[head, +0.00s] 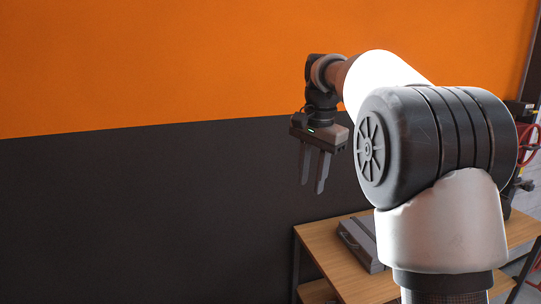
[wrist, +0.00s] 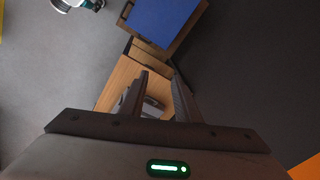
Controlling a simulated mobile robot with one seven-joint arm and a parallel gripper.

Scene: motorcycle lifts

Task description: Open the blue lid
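A flat blue panel (wrist: 166,22), likely the blue lid, shows at the top of the wrist view. It has a wooden edge along its side and is cut off by the top of the picture. It does not show in the head view. My gripper (head: 312,187) hangs in the air with its fingers pointing down, in front of the dark wall. In the wrist view, its two fingers (wrist: 160,82) are apart with nothing held between them. The gripper is well apart from the blue panel.
A wooden workbench (head: 335,262) stands at the lower right, with a grey case (head: 362,240) on it. A red wheel-like part (head: 527,145) is at the right edge. A teal-and-white item (wrist: 70,4) lies at the wrist view's top left. An orange-and-dark wall (head: 150,205) fills the left.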

